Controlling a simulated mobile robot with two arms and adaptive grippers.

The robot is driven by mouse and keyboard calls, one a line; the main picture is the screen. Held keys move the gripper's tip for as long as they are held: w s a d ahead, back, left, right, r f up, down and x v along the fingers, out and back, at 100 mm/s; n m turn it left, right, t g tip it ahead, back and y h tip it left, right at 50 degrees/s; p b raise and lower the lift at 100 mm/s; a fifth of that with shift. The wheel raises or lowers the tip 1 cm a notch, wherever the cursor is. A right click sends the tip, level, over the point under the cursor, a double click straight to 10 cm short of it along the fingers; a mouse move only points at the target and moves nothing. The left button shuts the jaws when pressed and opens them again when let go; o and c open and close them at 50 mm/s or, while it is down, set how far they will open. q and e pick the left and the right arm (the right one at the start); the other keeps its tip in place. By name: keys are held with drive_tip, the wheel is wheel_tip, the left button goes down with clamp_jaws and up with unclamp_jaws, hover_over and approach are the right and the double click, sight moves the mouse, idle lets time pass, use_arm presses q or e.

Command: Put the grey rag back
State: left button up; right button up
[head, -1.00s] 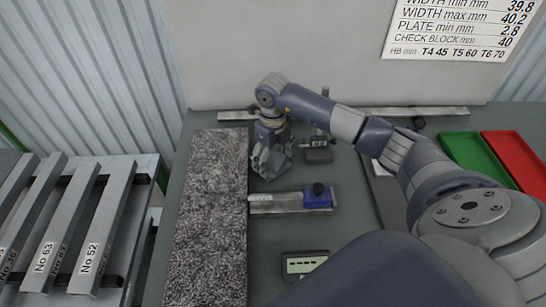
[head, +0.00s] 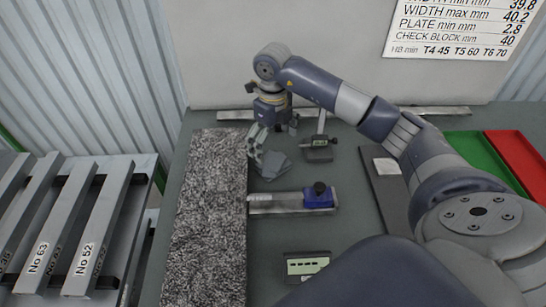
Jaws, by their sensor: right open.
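The grey rag (head: 271,163) lies crumpled on the bench top, just right of the speckled grey mat and behind the steel piece with the blue block. My right gripper (head: 268,143) is above the rag with its fingers spread open and nothing held between them. One finger overlaps the rag's left edge in the picture, so I cannot tell whether they touch. My left gripper is not in view.
A steel piece with a blue block (head: 318,197) lies in front of the rag. A gauge on a stand (head: 319,150) is to its right. A small display device (head: 305,264) is nearer. Green (head: 478,160) and red (head: 520,150) trays stand at the right. Numbered bars (head: 92,235) lie at the left.

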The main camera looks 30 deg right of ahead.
sight(273, 160)
wheel_tip(273, 160, up, 6)
drive_tip(key=shift+f+b, duration=0.1)
drive_tip(key=shift+b, duration=0.5)
